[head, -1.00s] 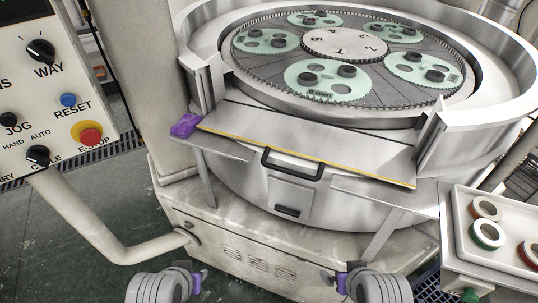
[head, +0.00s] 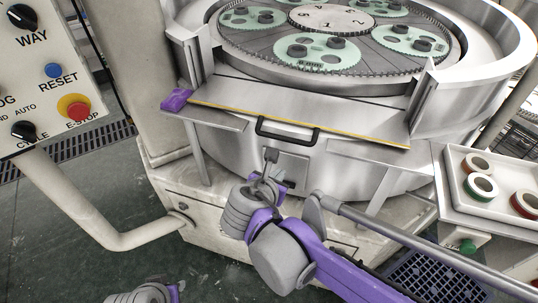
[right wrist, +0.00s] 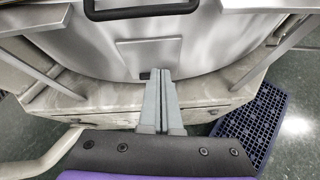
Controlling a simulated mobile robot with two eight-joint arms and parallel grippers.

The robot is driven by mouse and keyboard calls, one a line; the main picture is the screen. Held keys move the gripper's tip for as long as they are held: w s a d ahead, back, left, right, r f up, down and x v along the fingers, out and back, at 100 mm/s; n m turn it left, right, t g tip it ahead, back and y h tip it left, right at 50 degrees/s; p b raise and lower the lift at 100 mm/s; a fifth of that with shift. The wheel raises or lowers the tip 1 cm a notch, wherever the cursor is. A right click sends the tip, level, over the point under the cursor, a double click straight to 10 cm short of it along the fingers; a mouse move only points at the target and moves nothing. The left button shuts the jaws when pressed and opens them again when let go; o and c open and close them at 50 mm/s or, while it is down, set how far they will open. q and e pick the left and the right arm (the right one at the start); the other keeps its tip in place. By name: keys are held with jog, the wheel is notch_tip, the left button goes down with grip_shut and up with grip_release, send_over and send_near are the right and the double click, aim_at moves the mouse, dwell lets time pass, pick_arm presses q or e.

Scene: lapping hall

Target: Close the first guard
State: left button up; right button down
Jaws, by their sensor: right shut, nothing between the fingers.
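The guard (head: 300,108) is a metal panel with a yellow edge, lying folded down and outward at the front of the round lapping machine, between two upright posts. Its black handle (head: 288,131) sits at the front edge and also shows at the top of the right wrist view (right wrist: 140,13). My right gripper (head: 270,157) is below the handle, apart from it, in front of the machine's drum. In the right wrist view its fingers (right wrist: 158,73) are together and empty. My left gripper (head: 172,291) is only partly in view at the bottom left; its fingers are unclear.
A control panel (head: 50,85) with a red stop button stands at the left, with a bent pale pipe (head: 90,215) below. A tray (head: 456,175) of rings stands at the right. The plate (head: 380,70) with green carriers lies behind the guard. A purple block (head: 176,101) sits at the guard's left end.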

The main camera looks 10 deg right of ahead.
jog(key=w+d, duration=0.1)
jog(key=w, duration=0.2)
jog(key=w+d+n, duration=0.1)
jog(key=w, duration=0.2)
jog(key=w+f+n, duration=0.1)
jog(key=w, duration=0.2)
jog(key=shift+d+t+p, duration=0.3)
jog(key=shift+d+t, duration=0.1)
jog(key=shift+w+r, duration=0.1)
jog(key=shift+r, duration=0.3)
